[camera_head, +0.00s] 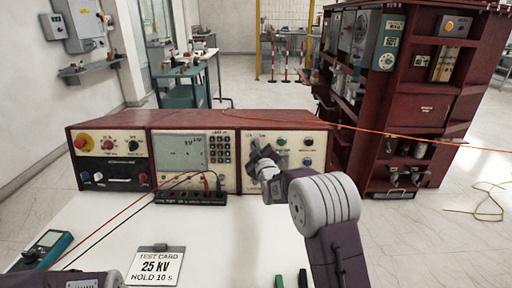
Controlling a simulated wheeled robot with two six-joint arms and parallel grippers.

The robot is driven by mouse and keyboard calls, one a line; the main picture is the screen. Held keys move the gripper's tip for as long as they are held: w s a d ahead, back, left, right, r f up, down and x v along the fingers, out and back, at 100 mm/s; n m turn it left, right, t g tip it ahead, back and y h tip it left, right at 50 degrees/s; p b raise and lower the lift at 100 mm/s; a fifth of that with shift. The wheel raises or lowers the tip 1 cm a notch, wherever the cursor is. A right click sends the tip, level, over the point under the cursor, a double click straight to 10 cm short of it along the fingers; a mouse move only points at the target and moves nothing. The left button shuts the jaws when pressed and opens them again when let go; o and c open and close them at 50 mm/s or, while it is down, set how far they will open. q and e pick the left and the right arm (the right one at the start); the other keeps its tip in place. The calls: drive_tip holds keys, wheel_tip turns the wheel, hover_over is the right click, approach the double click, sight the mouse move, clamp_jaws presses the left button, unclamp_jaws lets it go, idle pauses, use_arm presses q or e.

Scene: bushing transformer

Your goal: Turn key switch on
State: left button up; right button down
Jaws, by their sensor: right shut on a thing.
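A dark red test console (92,128) stands at the back of the white table, with three cream front panels. My right gripper (258,152) reaches the left part of the console's right-hand panel (318,171). It is shut on the key switch there, which the fingers hide almost wholly. I cannot make out which way the key points. The middle panel has a lit screen (180,151) and a keypad (220,149). My left gripper is out of view; only a bit of that arm shows at the bottom left.
A test card (155,267) reading 25 kV, hold 10 s lies at the table front, with a teal meter (42,249) to its left. Red and black leads run from the meter to a black terminal block (190,197). A dark red cabinet (427,113) stands behind on the right.

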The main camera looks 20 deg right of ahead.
drive_tip(key=shift+f+m+h+b, duration=0.2)
drive_tip(key=shift+m+h+b, duration=0.1)
drive_tip(key=shift+m+b, duration=0.75)
drive_tip(key=shift+a+r+m+g+h+p, duration=0.1)
drive_tip(key=shift+m+g+h, duration=0.25)
drive_tip(key=shift+m+h, duration=1.95)
drive_tip(key=shift+a+r+m+g+h+p, duration=0.1)
drive_tip(key=shift+m+g, duration=0.3)
drive_tip(key=shift+m, duration=4.15)
drive_tip(key=shift+r+m+g+h+p, duration=0.1)
drive_tip(key=shift+m+g+h, duration=0.25)
drive_tip(key=shift+m+h, duration=1.95)
drive_tip(key=m+y, duration=0.2)
drive_tip(key=shift+f+m, duration=0.1)
drive_tip(key=shift+m, duration=0.2)
